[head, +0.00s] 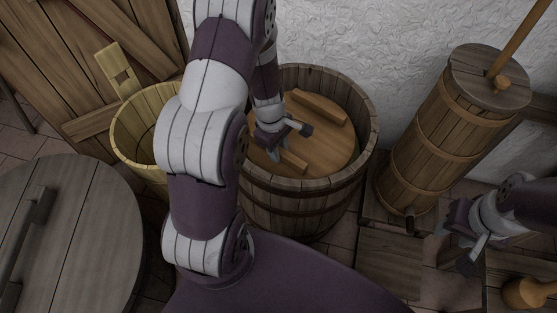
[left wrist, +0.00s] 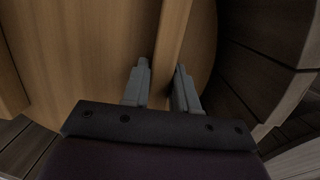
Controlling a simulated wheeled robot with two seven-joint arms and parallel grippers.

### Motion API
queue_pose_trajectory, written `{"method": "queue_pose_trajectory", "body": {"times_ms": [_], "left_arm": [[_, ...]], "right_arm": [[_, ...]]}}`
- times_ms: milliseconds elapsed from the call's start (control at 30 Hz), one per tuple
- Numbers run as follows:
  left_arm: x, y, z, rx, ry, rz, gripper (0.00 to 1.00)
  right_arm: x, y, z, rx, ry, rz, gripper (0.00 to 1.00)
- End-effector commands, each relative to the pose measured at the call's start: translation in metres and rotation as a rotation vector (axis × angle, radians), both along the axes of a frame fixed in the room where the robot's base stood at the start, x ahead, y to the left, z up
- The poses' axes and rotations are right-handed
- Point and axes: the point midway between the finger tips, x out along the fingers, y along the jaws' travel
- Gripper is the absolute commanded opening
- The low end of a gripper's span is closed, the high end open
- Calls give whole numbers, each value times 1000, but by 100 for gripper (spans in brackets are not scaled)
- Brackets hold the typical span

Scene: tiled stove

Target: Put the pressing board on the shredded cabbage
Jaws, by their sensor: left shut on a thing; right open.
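The pressing board (head: 325,155) is a round orange-brown wooden disc with two raised battens, inside the mouth of a dark hooped barrel (head: 290,205). My left gripper (head: 283,146) is over the board and shut on one of its battens. In the left wrist view the fingers (left wrist: 162,88) stand on both sides of the batten (left wrist: 172,40), with the barrel wall to the right. No shredded cabbage shows; the board covers the inside of the barrel. I cannot tell whether the board rests on anything. My right gripper (head: 457,250) is open and empty, low at the right.
A tall churn (head: 425,140) with a slanting pole stands right of the barrel. A lighter wooden tub (head: 135,150) stands to the left, partly behind my arm. A round wooden lid with a handle (head: 85,235) is at the lower left. A white wall is close behind the barrel.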

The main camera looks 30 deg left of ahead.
Motion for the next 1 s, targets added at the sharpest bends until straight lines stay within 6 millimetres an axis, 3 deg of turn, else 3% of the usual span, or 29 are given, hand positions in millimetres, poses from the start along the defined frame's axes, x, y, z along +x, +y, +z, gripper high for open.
{"method": "queue_pose_trajectory", "body": {"times_ms": [200,433,467,500,533,833,1000], "left_arm": [[0,0,-45,0,0,0,0],[0,0,-44,0,0,-1,0],[-1,0,-45,-1,3,0,34],[-1,0,-45,-1,3,-1,48],[-1,0,-45,-1,3,0,53],[-1,0,-41,-1,2,0,53],[0,5,-3,0,0,-1,53]], "right_arm": [[0,0,-29,0,0,0,43],[0,0,-25,0,0,0,43],[0,0,-26,0,0,0,43],[0,0,-26,0,0,0,43],[0,0,-26,0,0,0,43],[0,0,-23,0,0,0,43],[0,0,3,0,0,0,43]]}}
